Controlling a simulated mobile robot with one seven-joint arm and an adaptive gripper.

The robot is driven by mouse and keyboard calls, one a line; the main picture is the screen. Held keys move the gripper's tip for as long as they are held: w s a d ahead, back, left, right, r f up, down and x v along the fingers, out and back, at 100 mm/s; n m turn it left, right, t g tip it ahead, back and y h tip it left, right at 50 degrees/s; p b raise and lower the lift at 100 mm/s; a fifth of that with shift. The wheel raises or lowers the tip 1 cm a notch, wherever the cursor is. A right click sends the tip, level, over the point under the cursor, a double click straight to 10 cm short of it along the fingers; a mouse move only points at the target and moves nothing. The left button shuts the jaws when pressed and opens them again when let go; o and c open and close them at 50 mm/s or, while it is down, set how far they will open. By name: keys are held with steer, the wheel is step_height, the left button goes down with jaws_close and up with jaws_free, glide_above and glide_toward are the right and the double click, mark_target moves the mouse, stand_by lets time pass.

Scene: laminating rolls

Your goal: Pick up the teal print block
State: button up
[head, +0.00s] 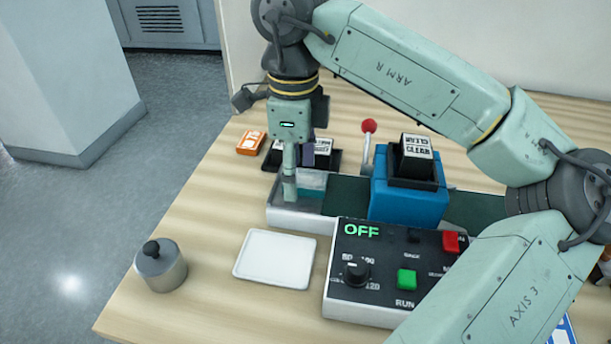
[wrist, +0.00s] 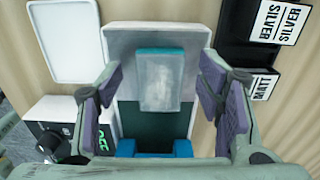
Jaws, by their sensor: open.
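The teal print block (wrist: 160,51) lies on the grey-framed bed (wrist: 118,38) with the dark green belt. In the wrist view its side is teal and its broad face is pale grey. In the head view only part of the teal block (head: 314,181) shows beside my finger. My gripper (wrist: 160,75) is open, with one purple-padded finger on each side of the block and visible gaps to it. In the head view my gripper (head: 299,172) points down at the left end of the bed. Its fingers partly hide the block there.
A blue press (head: 405,202) with a red-knobbed lever (head: 368,127) stands over the belt. Nearby are a control box (head: 385,290) reading OFF, a white tray (head: 274,257), a metal pot (head: 160,268), an orange block (head: 251,142) and a black holder (wrist: 232,50) with labelled blocks.

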steer(key=shift+f, duration=0.25)
steer(key=shift+c, duration=0.5)
steer(key=c, duration=1.1)
